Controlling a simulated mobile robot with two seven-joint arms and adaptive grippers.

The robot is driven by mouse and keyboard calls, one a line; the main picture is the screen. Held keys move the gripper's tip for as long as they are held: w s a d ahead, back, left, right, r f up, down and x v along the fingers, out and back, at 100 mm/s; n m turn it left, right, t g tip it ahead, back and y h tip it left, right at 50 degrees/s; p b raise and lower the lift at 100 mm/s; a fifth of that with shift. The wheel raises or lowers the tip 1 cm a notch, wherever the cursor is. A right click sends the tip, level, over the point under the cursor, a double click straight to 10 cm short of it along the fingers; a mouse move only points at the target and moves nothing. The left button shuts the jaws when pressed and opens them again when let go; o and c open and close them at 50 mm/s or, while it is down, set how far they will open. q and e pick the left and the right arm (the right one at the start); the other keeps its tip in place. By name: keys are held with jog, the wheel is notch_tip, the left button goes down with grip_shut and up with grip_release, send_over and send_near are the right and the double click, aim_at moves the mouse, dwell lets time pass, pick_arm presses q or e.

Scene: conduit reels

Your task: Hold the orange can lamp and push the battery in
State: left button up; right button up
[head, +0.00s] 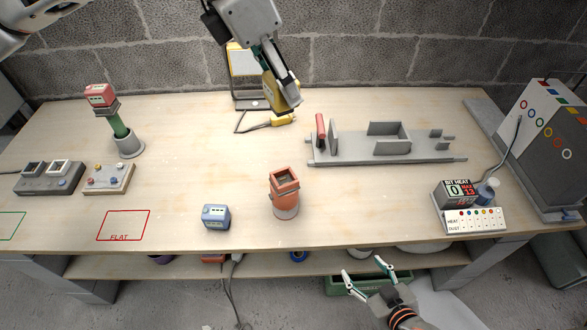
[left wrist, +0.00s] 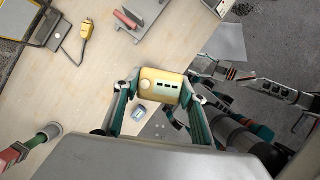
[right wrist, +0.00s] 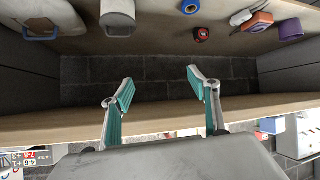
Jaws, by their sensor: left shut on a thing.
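The orange can lamp (head: 286,204) stands upright near the front middle of the bench, its square top socket open and empty. My left gripper (head: 288,106) is shut on a yellow battery (head: 270,90), held above the back of the bench. The left wrist view shows the battery (left wrist: 160,87) between both fingers, with dark slots on its face. I cannot make out the orange lamp there. My right gripper (head: 369,268) is open and empty in front of the bench edge; its spread fingers show in the right wrist view (right wrist: 160,88).
A blue battery (head: 216,217) lies left of the lamp. A green lamp (head: 120,127) with a red battery (head: 100,95) stands at left. A grey fixture (head: 350,147) is at back right, a yellow plug (head: 284,120) at back.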

notch_tip(320, 180, up, 8)
jog(key=s+m+t+y, duration=0.1)
jog(key=s+m+t, duration=0.1)
jog(key=t, duration=0.1)
jog(key=n+t+y, duration=0.2)
jog(key=n+y, duration=0.1)
jog(key=y, duration=0.1)
send_near(289, 190)
jog(key=x, duration=1.2)
jog(key=shift+w, duration=0.4)
jog(key=c, duration=1.3)
